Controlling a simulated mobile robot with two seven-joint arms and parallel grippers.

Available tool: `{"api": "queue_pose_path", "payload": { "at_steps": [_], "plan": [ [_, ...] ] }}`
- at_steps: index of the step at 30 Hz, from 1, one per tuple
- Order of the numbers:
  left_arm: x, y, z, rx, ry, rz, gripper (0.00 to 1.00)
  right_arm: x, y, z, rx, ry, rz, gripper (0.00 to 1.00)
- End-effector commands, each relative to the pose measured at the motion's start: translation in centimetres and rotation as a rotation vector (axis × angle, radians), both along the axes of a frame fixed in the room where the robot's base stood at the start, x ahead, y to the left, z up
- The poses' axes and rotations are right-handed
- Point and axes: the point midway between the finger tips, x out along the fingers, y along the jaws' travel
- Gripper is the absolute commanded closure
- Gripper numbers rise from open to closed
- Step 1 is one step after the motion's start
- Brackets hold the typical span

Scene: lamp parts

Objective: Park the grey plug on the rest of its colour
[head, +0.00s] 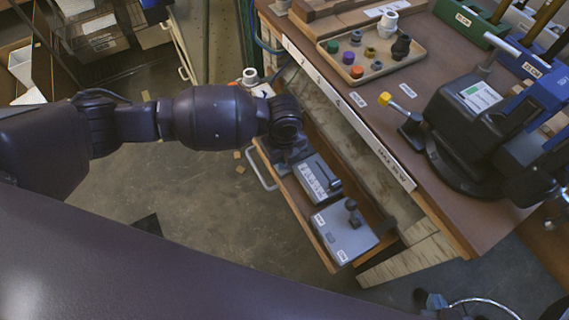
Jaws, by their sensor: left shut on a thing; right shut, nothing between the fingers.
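My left gripper (293,155) reaches down over the open drawer (322,250), beside a grey block with a row of pale markings (318,178). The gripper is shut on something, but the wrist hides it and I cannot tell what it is. My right gripper is out of view.
A black vise-like device (470,130) with a yellow-tipped handle stands on the bench (370,130). Green (465,20) and blue (535,72) holders are behind it. A white fitting (250,77) is left of the bench. The drawer handle (262,168) projects over open floor (200,220).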

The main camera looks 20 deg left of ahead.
Motion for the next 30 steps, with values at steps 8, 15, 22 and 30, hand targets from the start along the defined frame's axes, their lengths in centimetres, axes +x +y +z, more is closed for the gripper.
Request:
{"api": "queue_pose_path", "payload": {
  "at_steps": [8, 15, 22, 30],
  "plan": [
    [0.0, 0.0, 0.7, 0.000, -0.001, -0.002, 1.00, 0.3, 0.0, 0.6, 0.000, -0.011, 0.000, 1.00],
    [0.1, -0.1, 1.3, -0.003, -0.006, -0.001, 1.00, 0.5, 0.0, 1.0, 0.000, -0.020, 0.000, 1.00],
    [0.2, -0.1, 1.8, -0.003, -0.007, -0.001, 1.00, 0.6, 0.0, 1.4, 0.000, -0.026, 0.000, 1.00],
    [0.2, -0.1, 2.2, -0.003, -0.008, -0.001, 1.00, 0.8, 0.0, 1.8, 0.000, -0.034, 0.000, 1.00]
  ]
}}
